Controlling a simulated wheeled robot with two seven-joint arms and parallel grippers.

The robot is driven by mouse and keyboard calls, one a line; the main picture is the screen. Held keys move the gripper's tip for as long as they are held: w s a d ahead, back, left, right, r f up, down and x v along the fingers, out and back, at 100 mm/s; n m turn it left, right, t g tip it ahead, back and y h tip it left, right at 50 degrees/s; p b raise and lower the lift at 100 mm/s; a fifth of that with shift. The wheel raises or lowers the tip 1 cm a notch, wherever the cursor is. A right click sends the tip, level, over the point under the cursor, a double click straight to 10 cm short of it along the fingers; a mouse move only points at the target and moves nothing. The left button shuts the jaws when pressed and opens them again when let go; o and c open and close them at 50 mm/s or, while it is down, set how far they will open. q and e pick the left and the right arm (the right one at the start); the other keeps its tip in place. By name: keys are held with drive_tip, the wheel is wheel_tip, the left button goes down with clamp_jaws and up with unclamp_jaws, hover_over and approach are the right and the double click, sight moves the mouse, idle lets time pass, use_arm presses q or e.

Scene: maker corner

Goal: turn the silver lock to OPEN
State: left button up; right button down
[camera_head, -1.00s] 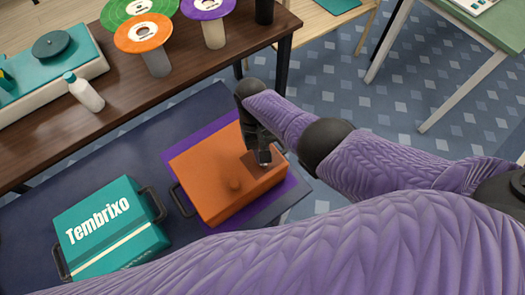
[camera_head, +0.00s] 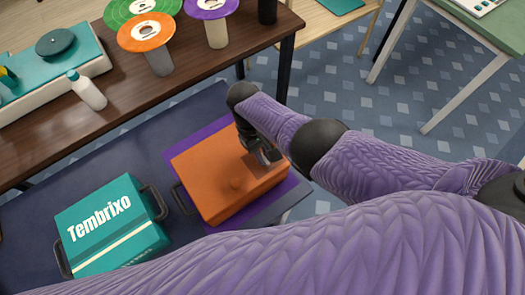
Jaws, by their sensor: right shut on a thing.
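My right gripper (camera_head: 267,158) points down onto the top right part of the orange box (camera_head: 215,180). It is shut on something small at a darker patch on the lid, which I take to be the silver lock. The fingers cover the lock, so its shape, its markings and how far it is turned cannot be read. My left gripper is not in view.
The orange box lies on a purple mat (camera_head: 299,187) on the dark blue bench. A teal Tembrixo case (camera_head: 110,225) stands to its left. Behind, a brown table (camera_head: 120,101) holds coloured discs, a white bottle (camera_head: 87,90) and a record player (camera_head: 62,58).

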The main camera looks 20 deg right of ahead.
drive_tip(key=c, duration=0.7)
unclamp_jaws()
drive_tip(key=shift+o, duration=0.2)
drive_tip(key=shift+r, duration=0.1)
drive_tip(key=p+v, duration=0.2)
drive_tip(key=v, duration=0.7)
drive_tip(key=shift+w+r+p, duration=0.2)
drive_tip(key=shift+r+p, duration=0.15)
